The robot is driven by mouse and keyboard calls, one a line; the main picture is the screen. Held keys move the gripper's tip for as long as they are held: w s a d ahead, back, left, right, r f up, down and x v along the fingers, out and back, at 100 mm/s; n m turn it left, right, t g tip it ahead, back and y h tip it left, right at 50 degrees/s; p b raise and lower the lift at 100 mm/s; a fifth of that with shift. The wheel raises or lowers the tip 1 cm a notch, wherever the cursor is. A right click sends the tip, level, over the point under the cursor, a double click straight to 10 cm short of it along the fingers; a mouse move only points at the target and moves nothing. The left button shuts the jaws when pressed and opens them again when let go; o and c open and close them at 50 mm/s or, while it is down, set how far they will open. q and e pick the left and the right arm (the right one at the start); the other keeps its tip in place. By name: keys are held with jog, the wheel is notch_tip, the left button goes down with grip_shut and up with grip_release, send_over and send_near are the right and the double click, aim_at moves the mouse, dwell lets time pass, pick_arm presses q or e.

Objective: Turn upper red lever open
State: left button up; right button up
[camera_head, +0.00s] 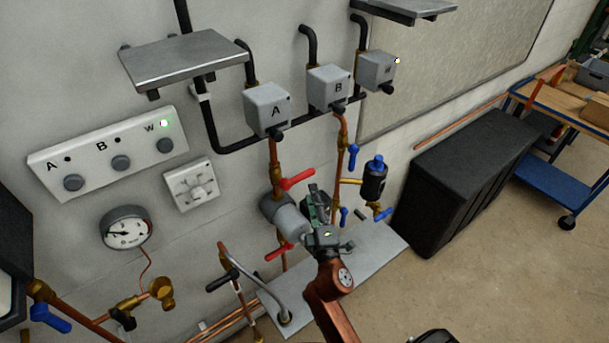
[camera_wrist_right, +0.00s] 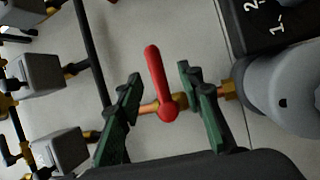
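The upper red lever (camera_head: 297,180) sits on the copper pipe under box A, above the grey cylinder. Its handle sticks out to the right of the pipe and tilts slightly upward. My right gripper (camera_head: 318,204) is just right of and below it in the head view. In the right wrist view, the red lever (camera_wrist_right: 157,80) shows between the two green fingers (camera_wrist_right: 160,76), with clear gaps on both sides. The gripper is open and empty. A lower red lever (camera_head: 279,251) is below the cylinder. My left gripper is not in view.
The grey cylinder (camera_head: 291,221) is close behind my right gripper. Blue levers (camera_head: 353,154) and a black blue-topped canister (camera_head: 374,180) stand to the right. Box A (camera_head: 266,108) is above.

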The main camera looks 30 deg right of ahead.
aim_at(305, 178)
jog(key=shift+n, duration=0.3)
jog(key=x, duration=0.4)
jog(key=a+r+p+x, duration=0.1)
jog(key=x, duration=0.1)
jog(key=shift+w+d, duration=0.2)
jog(key=shift+w, duration=0.25)
jog(key=shift+w+d, duration=0.2)
jog(key=shift+w, duration=0.4)
jog(key=shift+c, duration=0.3)
grip_shut()
